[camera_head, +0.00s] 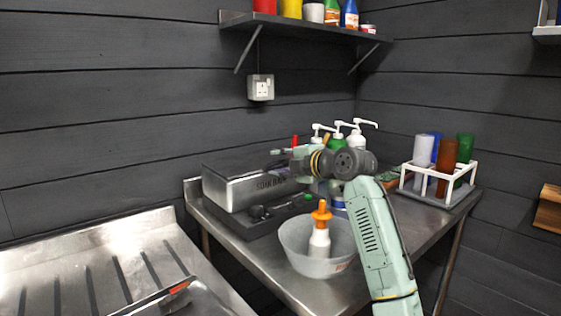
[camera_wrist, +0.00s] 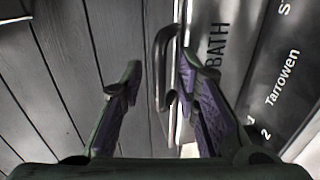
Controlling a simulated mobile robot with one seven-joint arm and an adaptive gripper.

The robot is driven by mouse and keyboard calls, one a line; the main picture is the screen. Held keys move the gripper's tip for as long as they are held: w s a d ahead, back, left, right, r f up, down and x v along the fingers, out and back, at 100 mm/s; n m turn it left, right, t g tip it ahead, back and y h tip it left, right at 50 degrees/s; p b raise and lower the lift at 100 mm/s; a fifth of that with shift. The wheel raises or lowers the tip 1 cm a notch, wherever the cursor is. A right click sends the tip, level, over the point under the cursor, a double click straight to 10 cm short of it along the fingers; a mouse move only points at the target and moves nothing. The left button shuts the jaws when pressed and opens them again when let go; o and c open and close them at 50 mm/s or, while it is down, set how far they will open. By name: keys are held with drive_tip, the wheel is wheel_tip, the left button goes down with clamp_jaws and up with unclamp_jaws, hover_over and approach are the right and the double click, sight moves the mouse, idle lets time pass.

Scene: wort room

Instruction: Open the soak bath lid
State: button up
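The soak bath (camera_head: 240,187) is a brushed-metal box with its name on the front, on the steel table; its lid looks shut. The wrist view shows the lettered metal face (camera_wrist: 232,60) and a bent metal bar handle (camera_wrist: 160,62). My gripper (camera_head: 279,152) is over the bath's right end in the head view. In the wrist view my gripper (camera_wrist: 158,78) is open, with the handle showing between its fingers, nearer the right finger. I cannot tell whether they touch. My arm hides part of the bath's right end.
A grey bowl (camera_head: 294,255) with an orange-capped bottle (camera_head: 320,242) stands in front of the bath. Pump bottles (camera_head: 357,140) stand behind my arm. A white rack (camera_head: 433,186) with several coloured cups is at the right. A shelf (camera_head: 300,29) hangs above.

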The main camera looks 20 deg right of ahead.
drive_tip(key=shift+c, duration=0.5)
clamp_jaws()
idle(0.4)
